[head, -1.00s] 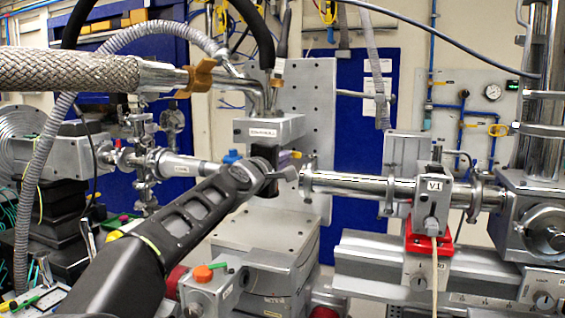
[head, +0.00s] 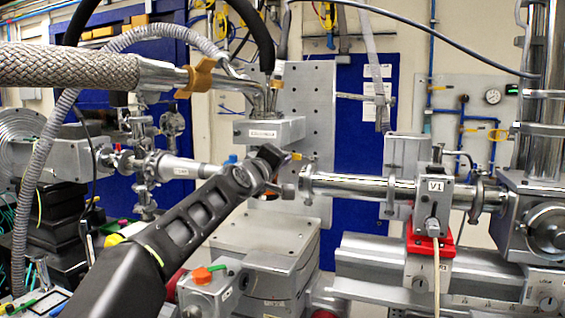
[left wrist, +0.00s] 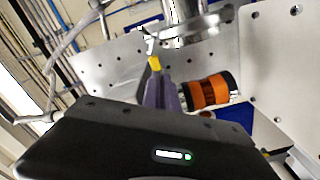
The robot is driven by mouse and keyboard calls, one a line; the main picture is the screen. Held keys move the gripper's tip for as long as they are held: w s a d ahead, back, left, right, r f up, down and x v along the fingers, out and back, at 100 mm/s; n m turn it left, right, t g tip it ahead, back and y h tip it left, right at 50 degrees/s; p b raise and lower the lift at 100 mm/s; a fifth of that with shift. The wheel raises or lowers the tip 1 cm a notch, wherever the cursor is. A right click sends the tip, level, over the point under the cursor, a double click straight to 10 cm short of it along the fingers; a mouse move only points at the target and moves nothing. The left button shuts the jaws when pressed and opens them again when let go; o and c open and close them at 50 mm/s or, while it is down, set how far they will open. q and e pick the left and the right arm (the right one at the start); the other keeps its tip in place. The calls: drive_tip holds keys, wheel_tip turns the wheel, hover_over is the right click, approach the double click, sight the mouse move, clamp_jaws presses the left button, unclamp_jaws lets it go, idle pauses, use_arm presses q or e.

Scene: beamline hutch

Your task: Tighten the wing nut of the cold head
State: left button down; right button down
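The cold head (head: 270,131) is a grey labelled block in front of the perforated upright plate in the head view. My left arm crosses below it, with the dark left hand (head: 270,157) just under the block and hiding what hangs there. In the left wrist view, purple fingers (left wrist: 163,92) rise close together above my black hand. A small yellow piece (left wrist: 154,62) shows at their tip; I cannot tell whether they grip it. An orange-banded cylinder (left wrist: 208,90) is right of the fingers. I cannot clearly make out the wing nut. My right gripper is not in view.
The perforated plate (head: 317,108) stands behind the cold head. A beam pipe (head: 345,185) runs right to valve V1 (head: 434,190); another pipe (head: 178,167) is at left. A braided hose (head: 70,72) crosses the upper left. An orange-knobbed box (head: 203,288) stands below my arm.

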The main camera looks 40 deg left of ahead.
use_arm(q)
drive_tip(key=c, duration=2.1)
unclamp_jaws()
drive_tip(key=shift+f, duration=0.3)
drive_tip(key=shift+o, duration=0.8)
drive_tip(key=shift+d+r, duration=0.1)
drive_tip(key=shift+s+r, duration=0.1)
drive_tip(key=shift+s, duration=0.05)
drive_tip(key=v, duration=0.7)
drive_tip(key=shift+s, duration=0.3)
